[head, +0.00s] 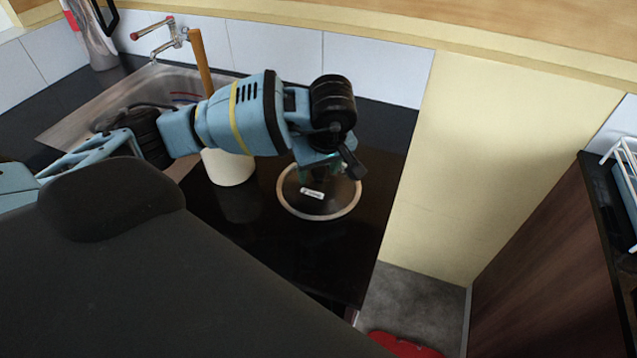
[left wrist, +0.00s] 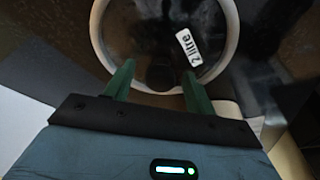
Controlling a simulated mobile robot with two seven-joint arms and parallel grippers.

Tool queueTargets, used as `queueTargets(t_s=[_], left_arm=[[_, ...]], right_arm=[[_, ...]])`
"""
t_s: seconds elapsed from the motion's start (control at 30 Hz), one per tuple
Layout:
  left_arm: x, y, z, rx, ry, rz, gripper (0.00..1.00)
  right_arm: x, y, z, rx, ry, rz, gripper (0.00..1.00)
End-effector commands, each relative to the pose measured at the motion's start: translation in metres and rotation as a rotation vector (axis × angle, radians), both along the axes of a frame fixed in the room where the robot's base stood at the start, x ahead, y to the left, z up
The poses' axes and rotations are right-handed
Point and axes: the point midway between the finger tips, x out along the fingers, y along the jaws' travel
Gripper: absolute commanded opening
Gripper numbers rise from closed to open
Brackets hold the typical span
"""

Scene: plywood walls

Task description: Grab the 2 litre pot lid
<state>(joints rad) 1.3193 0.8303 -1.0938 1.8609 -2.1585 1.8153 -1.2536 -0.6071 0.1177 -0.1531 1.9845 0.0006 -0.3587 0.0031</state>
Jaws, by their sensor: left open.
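The pot lid (head: 318,212) is round and dark, like glass, with a pale rim and a white label. It lies on the black counter. In the left wrist view the lid (left wrist: 125,45) fills the upper middle, its label reads "2 litre", and a dark knob (left wrist: 160,76) shows near its rim side closest to the gripper. My left gripper (head: 322,172) is over the back part of the lid. Its two green fingers (left wrist: 156,82) are apart, one on each side of the knob. I cannot tell whether they touch it. My right gripper is not in view.
A white cylindrical container (head: 229,168) with a wooden handle in it stands left of the lid. A sink (head: 90,105) with a tap (head: 160,36) is at the back left. The counter (head: 290,250) is bare in front of the lid and ends at its right edge.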

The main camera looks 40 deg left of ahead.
Motion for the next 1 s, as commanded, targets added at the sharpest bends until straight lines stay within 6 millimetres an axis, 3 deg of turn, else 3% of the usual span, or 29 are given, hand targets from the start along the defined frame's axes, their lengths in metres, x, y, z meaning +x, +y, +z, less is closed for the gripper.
queueTargets(t_s=[0.23,0.63,1.0], left_arm=[[0.0,0.0005,-0.0011,0.0,0.0,0.0,0.54],[0.0,0.0003,-0.001,0.0,0.0,0.0,0.02],[0.0006,0.0001,0.0037,-0.001,-0.002,-0.001,0.0]], right_arm=[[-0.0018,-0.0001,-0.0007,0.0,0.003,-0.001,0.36],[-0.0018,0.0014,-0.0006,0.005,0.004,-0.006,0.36],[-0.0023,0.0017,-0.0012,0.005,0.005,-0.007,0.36]])
